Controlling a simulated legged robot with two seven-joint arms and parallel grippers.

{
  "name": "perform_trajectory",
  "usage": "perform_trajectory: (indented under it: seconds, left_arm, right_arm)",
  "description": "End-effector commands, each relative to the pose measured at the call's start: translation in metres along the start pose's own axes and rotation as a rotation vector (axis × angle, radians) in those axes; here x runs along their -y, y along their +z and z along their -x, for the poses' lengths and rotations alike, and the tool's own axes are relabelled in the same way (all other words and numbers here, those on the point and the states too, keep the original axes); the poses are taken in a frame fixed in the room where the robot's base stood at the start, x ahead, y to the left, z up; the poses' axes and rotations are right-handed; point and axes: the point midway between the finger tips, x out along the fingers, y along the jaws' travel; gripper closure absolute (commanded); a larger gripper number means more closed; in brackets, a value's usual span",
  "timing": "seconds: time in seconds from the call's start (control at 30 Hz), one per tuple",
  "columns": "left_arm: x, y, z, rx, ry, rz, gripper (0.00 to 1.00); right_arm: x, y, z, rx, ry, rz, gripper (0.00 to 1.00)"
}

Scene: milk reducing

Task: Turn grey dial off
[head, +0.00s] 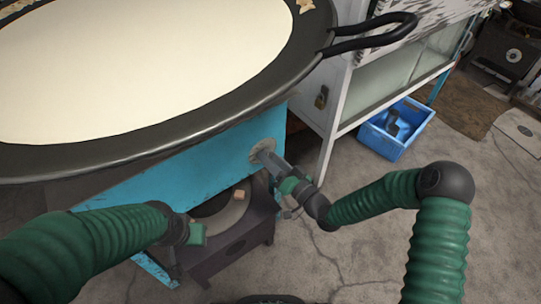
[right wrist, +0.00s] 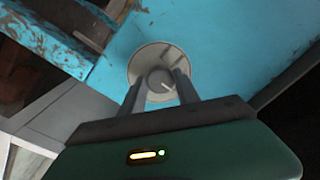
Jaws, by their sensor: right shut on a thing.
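The grey dial (right wrist: 160,80) sits on a round pale plate (right wrist: 137,62) on the blue panel of the stove stand. It has a light pointer mark on its face. My right gripper (right wrist: 156,85) is shut on the dial, with one finger on each side of it. In the head view my right gripper (head: 268,163) reaches the blue panel (head: 225,150), and the dial is mostly hidden behind it. My left gripper (head: 193,236) is at the lower left, below the panel; its fingers cannot be made out clearly.
A large black pan (head: 95,157) full of milk stands above the panel, its handle (head: 375,38) sticking out right. A dark burner stand (head: 230,245) is beneath. The floor at the right is mostly clear.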

Motion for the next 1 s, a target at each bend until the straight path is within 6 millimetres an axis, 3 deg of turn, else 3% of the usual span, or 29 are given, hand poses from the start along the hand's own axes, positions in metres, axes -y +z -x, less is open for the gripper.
perform_trajectory:
  seconds: [0.53,0.57,0.7,1.0]
  left_arm:
    - [0.0,-0.0005,0.0022,0.0,0.0,0.0,0.64]
    - [0.0,-0.0005,0.0022,0.0,0.0,0.0,0.64]
    - [0.0,-0.0005,0.0022,0.0,0.0,0.0,0.64]
    - [0.0,-0.0007,0.0028,0.0,0.0,0.0,0.64]
  right_arm:
    - [-0.0022,-0.0004,0.0004,-0.004,0.004,-0.03,1.0]
    - [-0.0022,-0.0004,0.0004,-0.004,0.004,-0.03,0.6]
    - [-0.0017,-0.0004,0.0003,-0.004,0.003,-0.029,0.41]
    - [-0.0007,-0.0005,0.0009,-0.003,0.002,-0.029,0.41]
